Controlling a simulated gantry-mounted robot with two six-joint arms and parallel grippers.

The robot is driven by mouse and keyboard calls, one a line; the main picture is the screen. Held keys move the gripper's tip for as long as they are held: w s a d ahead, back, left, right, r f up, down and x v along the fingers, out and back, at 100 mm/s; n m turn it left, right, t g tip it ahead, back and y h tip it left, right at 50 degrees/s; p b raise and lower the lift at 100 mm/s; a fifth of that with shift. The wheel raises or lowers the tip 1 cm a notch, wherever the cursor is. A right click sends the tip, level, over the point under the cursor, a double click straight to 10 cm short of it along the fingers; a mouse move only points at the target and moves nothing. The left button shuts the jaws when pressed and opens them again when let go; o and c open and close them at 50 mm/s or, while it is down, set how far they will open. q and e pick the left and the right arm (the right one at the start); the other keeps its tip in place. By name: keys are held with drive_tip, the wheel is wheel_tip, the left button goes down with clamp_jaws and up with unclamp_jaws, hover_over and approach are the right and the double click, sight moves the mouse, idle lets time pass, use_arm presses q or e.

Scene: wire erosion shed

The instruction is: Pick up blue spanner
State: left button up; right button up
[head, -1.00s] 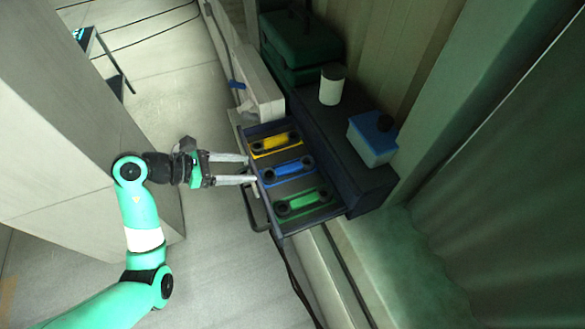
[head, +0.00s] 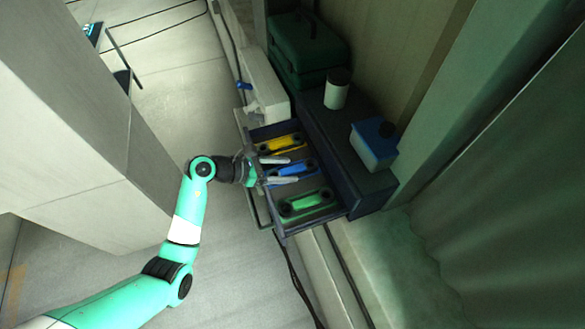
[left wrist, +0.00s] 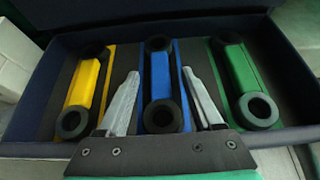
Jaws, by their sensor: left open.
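The blue spanner (head: 293,170) lies in the middle slot of an open drawer (head: 284,229), with dark rings at both ends. It shows whole in the left wrist view (left wrist: 160,75). My left gripper (head: 295,170) is open over the drawer. In the left wrist view its two fingers (left wrist: 164,95) are on either side of the blue spanner, apart from each other; I cannot tell how high above it they are. A yellow spanner (head: 285,144) and a green spanner (head: 306,202) lie in the slots on either side. My right gripper is not in view.
A dark cabinet (head: 340,150) holds the drawer and carries a white canister (head: 337,90) and a blue-lidded box (head: 373,150). A green case (head: 305,55) stands behind. A pale wall block (head: 70,130) is left of the arm. The floor between is clear.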

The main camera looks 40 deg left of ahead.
use_arm(q)
clamp_jaws()
idle(0.5)
